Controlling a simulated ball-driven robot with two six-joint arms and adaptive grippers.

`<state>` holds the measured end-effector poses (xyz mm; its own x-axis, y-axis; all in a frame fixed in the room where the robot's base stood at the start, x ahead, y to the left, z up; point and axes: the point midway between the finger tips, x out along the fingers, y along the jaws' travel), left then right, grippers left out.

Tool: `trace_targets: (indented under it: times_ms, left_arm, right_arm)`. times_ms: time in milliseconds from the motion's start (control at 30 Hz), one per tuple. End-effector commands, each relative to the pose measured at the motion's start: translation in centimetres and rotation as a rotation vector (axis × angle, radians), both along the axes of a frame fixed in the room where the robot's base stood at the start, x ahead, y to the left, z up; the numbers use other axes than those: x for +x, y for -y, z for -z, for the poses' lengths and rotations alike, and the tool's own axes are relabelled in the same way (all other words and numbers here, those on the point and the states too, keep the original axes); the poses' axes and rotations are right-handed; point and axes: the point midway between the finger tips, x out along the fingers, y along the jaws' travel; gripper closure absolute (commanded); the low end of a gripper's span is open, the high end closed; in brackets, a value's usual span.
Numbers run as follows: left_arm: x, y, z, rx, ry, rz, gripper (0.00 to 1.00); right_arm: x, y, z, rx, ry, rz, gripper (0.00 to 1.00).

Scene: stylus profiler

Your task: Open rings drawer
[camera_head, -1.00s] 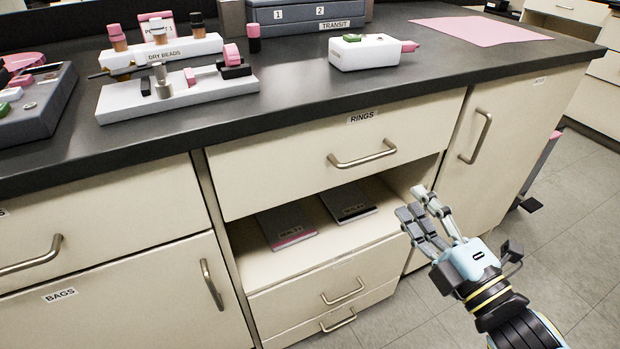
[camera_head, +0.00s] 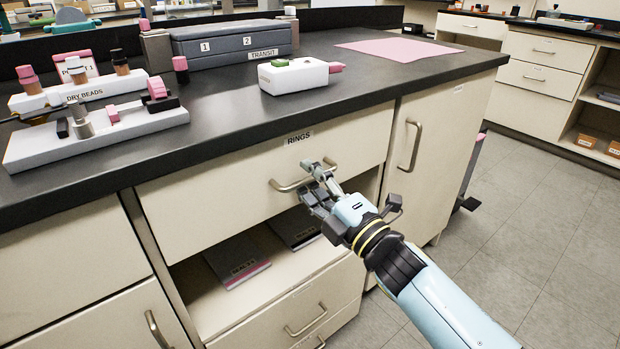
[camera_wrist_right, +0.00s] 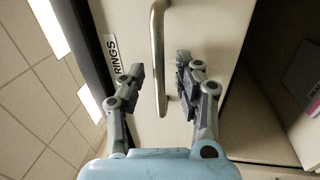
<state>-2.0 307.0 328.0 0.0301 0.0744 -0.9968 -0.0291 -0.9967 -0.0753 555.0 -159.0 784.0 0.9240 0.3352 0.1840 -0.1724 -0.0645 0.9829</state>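The rings drawer (camera_head: 225,198) is a cream front under the dark worktop, with a RINGS label (camera_head: 298,138) at its upper right. It looks shut. Its metal bar handle (camera_head: 283,186) also shows in the right wrist view (camera_wrist_right: 158,60). My right gripper (camera_head: 318,178) is at the right part of this handle. In the right wrist view its two fingers (camera_wrist_right: 160,80) are open, one on each side of the bar, with gaps to it. My left gripper is not in view.
An open shelf with two dark booklets (camera_head: 236,258) lies below the drawer, above lower drawers (camera_head: 300,310). A cupboard door with a handle (camera_head: 411,145) is to the right. The worktop (camera_head: 225,110) holds the dry beads stand (camera_head: 100,130), a transit case (camera_head: 235,45) and a white box (camera_head: 293,76).

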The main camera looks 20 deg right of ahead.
Motion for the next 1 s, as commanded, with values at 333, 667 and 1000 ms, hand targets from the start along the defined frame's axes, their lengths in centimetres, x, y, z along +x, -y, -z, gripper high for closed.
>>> trace_targets:
  times_ms: [333, 667, 1000]
  left_arm:
    - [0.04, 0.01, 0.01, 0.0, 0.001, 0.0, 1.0]
    - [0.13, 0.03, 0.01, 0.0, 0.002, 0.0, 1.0]
    - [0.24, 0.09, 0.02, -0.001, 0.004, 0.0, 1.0]
  right_arm:
    - [0.31, -0.11, -0.06, 0.0, 0.0, 0.0, 0.7]
    - [0.3, -0.11, -0.05, 0.0, 0.0, 0.0, 1.0]
    - [0.28, -0.1, 0.0, 0.0, -0.001, 0.0, 1.0]
